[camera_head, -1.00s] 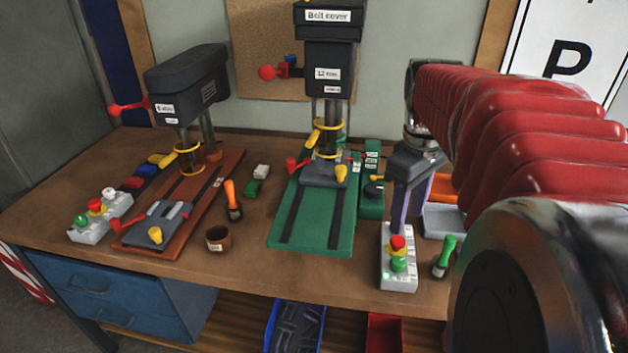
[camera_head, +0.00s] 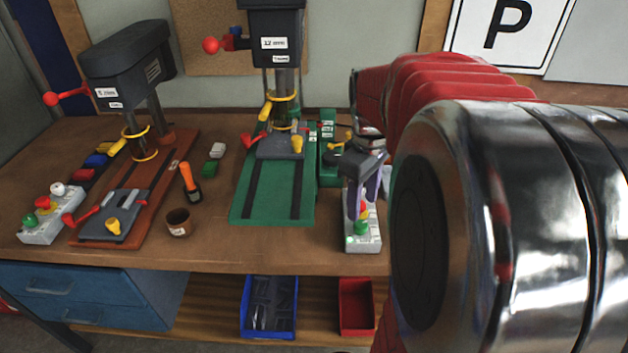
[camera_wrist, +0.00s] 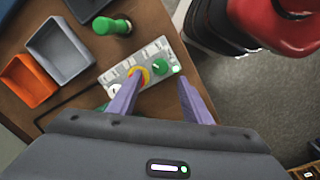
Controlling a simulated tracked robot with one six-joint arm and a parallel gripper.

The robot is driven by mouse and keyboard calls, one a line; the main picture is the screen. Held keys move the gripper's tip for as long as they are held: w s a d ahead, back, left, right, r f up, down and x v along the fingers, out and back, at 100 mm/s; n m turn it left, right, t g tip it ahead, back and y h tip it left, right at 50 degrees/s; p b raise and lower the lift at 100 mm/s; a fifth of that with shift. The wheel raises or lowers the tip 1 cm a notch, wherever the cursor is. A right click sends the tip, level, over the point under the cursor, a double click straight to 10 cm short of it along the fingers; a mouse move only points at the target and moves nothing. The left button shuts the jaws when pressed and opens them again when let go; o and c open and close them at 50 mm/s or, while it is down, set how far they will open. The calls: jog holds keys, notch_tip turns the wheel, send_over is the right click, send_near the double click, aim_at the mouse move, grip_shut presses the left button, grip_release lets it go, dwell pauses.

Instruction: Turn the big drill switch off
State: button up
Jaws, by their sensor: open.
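The big drill's light grey switch box (camera_head: 362,235) stands at the table's front, right of the big drill's green base (camera_head: 275,205). It carries a red knob on yellow and a green button (camera_head: 361,227). In the wrist view the box (camera_wrist: 172,48) lies under my gripper, with the green button (camera_wrist: 160,67) between the fingers and the red-and-yellow knob (camera_wrist: 139,76) beside the left finger, partly hidden by it. My gripper (camera_wrist: 158,82) is open, its purple fingers apart and empty. In the head view my gripper (camera_head: 362,192) is over the box's back part. I cannot tell whether a finger touches the knob.
A green-handled tool (camera_wrist: 112,26), a grey tray (camera_wrist: 60,50) and an orange tray (camera_wrist: 27,82) lie beside the box. Blue and red bins sit below the tabletop.

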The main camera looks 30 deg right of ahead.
aim_at(360, 223)
notch_tip(360, 223, down, 7)
jog(key=shift+d+r, duration=0.15)
jog(key=shift+r, duration=0.05)
jog(key=shift+c, duration=0.2)
jog(key=c, duration=1)
